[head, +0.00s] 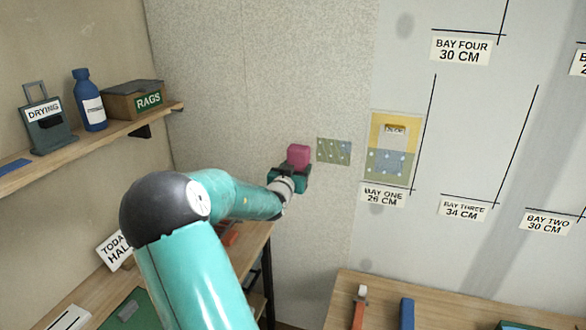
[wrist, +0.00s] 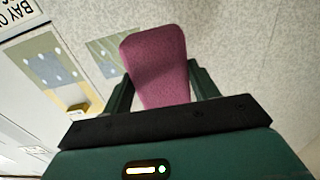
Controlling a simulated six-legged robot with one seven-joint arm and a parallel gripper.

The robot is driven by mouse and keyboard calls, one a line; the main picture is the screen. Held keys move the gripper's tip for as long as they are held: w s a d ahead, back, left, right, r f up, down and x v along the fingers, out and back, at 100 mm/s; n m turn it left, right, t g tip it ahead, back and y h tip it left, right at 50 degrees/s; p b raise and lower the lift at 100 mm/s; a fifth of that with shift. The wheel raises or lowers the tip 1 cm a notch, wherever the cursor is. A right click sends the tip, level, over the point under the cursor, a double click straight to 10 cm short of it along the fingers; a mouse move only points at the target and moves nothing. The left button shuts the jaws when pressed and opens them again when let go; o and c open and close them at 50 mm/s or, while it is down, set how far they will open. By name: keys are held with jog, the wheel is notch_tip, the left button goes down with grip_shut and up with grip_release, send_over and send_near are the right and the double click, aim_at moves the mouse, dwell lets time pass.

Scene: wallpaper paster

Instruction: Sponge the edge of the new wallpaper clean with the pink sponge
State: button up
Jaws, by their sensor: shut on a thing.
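The pink sponge (head: 299,155) is held up in front of the textured wall, and it fills the middle of the wrist view (wrist: 158,65). My gripper (head: 290,176) is shut on it, with a dark green finger on each side. A small green patterned wallpaper piece (head: 334,151) is on the wall just right of the sponge in the head view. A larger yellow and blue-grey dotted panel (head: 392,150) is further right, above the "BAY ONE 26 CM" label. I cannot tell whether the sponge touches the wall.
A shelf (head: 100,138) on the left wall holds a "DRYING" stand (head: 46,125), a blue bottle (head: 89,100) and a "RAGS" box (head: 134,100). A wooden bench (head: 450,312) stands below the bays at right. Bay labels and black lines mark the wall.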

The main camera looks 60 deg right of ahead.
aim_at(302, 159)
jog(key=shift+d, duration=0.25)
jog(key=d, duration=0.3)
jog(key=w+d, duration=0.1)
jog(key=d, duration=0.1)
jog(key=shift+d+f, duration=0.1)
jog(key=shift+d, duration=0.3)
jog(key=shift+w+d, duration=0.25)
jog(key=shift+d, duration=0.95)
dwell(1.6)
jog(key=shift+d, duration=0.1)
dwell(0.8)
dwell(0.8)
dwell(0.8)
